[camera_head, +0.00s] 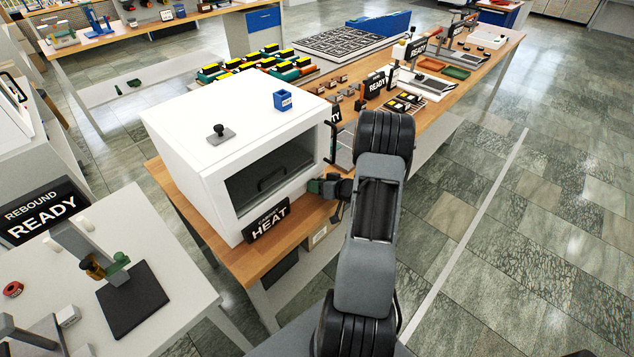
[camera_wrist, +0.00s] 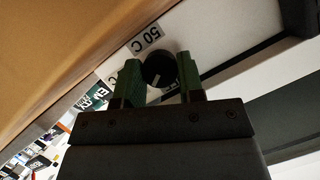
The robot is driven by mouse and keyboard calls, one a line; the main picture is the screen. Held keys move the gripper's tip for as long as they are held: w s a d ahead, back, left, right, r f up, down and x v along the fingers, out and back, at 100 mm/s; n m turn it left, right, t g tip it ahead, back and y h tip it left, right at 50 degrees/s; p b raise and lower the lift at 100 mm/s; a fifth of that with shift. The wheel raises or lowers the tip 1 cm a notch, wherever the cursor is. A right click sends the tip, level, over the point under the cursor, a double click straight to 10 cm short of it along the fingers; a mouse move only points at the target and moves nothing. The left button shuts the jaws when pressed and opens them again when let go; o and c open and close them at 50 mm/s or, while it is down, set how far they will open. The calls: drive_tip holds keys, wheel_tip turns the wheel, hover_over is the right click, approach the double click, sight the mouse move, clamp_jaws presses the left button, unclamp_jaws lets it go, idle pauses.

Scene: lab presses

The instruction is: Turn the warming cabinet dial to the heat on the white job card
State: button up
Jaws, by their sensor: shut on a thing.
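The white warming cabinet (camera_head: 180,140) stands on the wooden bench with a dark window in its front. Its dial (camera_wrist: 157,66) is a round black knob with a white pointer mark, which points down and slightly left in the wrist view. A "50 C" label (camera_wrist: 148,38) reads upside down just above the dial. Another label, left of it, is partly hidden by a finger. My gripper (camera_wrist: 160,82) has its green fingers shut on the dial's two sides. In the head view my gripper (camera_head: 318,187) is at the cabinet's front right, and the dial is hidden. I cannot make out the job card's text.
A black "CABINET HEAT" sign (camera_head: 267,220) stands before the cabinet, left of my gripper. A blue cube (camera_head: 283,100) and a black-knobbed grey plate (camera_head: 219,134) lie on the cabinet top. Coloured blocks and trays fill the bench behind. The floor at right is clear.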

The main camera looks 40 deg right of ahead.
idle(0.3)
drive_tip(key=o, duration=0.9)
drive_tip(key=shift+s, duration=0.1)
drive_tip(key=b+v, duration=0.1)
drive_tip(key=v, duration=1.2)
drive_tip(key=shift+s+d+r, duration=0.2)
drive_tip(key=shift+s, duration=0.05)
drive_tip(key=shift+f, duration=0.1)
